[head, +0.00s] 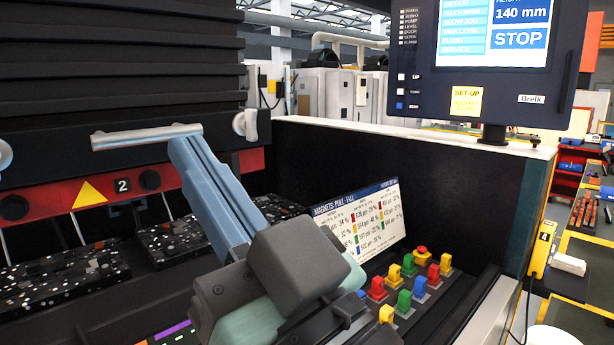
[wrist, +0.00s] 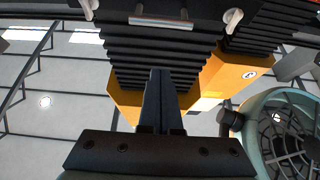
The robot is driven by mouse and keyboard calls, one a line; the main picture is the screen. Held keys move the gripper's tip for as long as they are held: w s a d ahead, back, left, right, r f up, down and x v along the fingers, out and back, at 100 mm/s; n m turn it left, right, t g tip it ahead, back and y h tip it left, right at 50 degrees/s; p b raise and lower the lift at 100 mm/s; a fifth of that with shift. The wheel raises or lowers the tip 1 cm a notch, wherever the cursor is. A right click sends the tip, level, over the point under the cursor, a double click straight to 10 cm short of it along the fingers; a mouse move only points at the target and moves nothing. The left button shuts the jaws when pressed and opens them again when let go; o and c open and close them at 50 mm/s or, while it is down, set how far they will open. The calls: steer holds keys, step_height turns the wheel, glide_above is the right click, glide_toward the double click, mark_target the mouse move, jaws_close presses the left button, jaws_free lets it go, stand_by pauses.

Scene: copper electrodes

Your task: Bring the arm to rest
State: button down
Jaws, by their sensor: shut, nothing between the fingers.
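My gripper (head: 188,150) is raised in front of the machine in the head view, its long fingers pointing up and to the left. In the wrist view the two fingers of my gripper (wrist: 160,74) lie together, with nothing between them. In the head view the tips overlap the right end of a pale bar handle (head: 140,137). In the wrist view the handle (wrist: 160,22) shows beyond the tips, with a gap in the picture. My wrist hides part of the machine bed.
Several coloured electrodes (head: 405,282) stand on the bed right of my wrist, near a printed card (head: 358,222). Speckled dark slabs (head: 65,272) lie at left. Black bellows (head: 110,60) rise above the handle. A control panel (head: 488,60) stands at upper right.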

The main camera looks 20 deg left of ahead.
steer(key=shift+w, duration=0.15)
steer(key=w+d+r+m+t+h, duration=0.2)
steer(key=d+m+t+h, duration=0.4)
steer(key=d+t+h, duration=0.3)
steer(key=w+d+r+m+t+h, duration=0.1)
steer(key=d+r+m+t+h, duration=0.4)
steer(key=h, duration=0.8)
steer(key=d+m+t, duration=0.2)
steer(key=d+t, duration=0.2)
steer(key=shift+w+d+r, duration=0.2)
steer(key=shift+w+r, duration=0.1)
steer(key=shift+w, duration=0.05)
steer(key=shift+f, duration=0.1)
